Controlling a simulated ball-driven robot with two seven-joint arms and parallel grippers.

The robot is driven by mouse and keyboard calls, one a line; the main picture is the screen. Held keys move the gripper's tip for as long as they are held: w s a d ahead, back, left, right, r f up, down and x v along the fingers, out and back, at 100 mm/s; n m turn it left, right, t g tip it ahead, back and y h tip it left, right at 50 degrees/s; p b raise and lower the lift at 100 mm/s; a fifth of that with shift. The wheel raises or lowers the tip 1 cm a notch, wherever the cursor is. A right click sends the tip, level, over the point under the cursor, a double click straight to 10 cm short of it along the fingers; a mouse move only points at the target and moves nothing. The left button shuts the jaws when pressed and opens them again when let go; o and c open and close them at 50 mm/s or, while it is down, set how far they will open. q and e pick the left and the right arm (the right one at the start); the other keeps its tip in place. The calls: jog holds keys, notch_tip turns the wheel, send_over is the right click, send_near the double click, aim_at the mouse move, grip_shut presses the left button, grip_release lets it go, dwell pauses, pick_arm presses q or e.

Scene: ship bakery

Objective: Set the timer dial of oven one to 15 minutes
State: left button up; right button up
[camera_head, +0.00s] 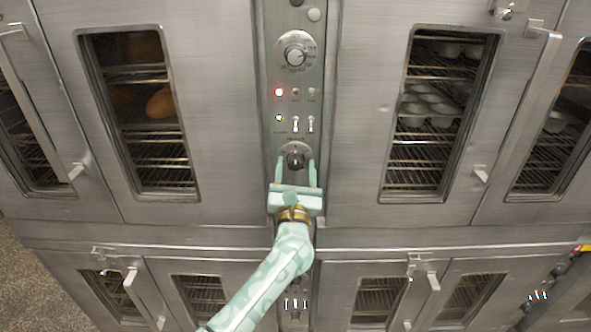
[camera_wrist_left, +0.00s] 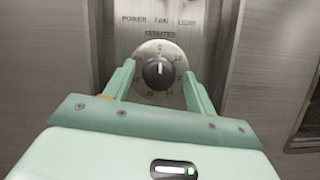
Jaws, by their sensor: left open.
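The timer dial (camera_head: 295,159) is a dark round knob on a light scale plate, low on the upper oven's control panel. In the left wrist view the dial (camera_wrist_left: 157,73) sits under the word "minutes", and its white mark points straight up, at the top of the scale. My left gripper (camera_head: 296,170) is open, with one pale green finger on each side of the knob. Gaps show between the fingers and the knob in the left wrist view. The fingers cover parts of the plate's sides. My right gripper is not in view.
A larger dial (camera_head: 296,54) is higher on the same panel. Oven doors with windows and protruding handles (camera_head: 519,100) flank the panel. A second oven lies below.

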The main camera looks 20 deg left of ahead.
pick_arm(q)
jog(key=c, duration=1)
jog(key=m+h+p, duration=0.1)
jog(key=m, duration=0.1)
jog(key=m+h+p, duration=0.1)
jog(key=m, duration=0.1)
jog(key=m+h+p, duration=0.1)
jog(key=m, duration=0.1)
jog(key=shift+a+r+h+p, duration=0.15)
jog(key=shift+r+h+p, duration=0.15)
jog(key=shift+p, duration=0.1)
jog(key=m+h+p, duration=0.1)
jog(key=m+p, duration=0.1)
jog(key=m, duration=0.1)
jog(key=m+g+h+p, duration=0.1)
jog(key=m+p, duration=0.2)
jog(key=m+h+p, duration=0.1)
jog(key=m+p, duration=0.2)
jog(key=m, duration=0.1)
jog(key=shift+s+a+r+g+h, duration=0.1)
jog(key=shift+a+g+h, duration=0.05)
jog(key=shift+g+h, duration=0.2)
jog(key=shift+f+m+g+h+p, duration=0.15)
jog(key=shift+m+g+p, duration=0.2)
jog(key=shift+m+p, duration=0.5)
jog(key=shift+f+m+g+h+p, duration=0.1)
jog(key=shift+m+g+p, duration=0.2)
jog(key=shift+m+p, duration=0.5)
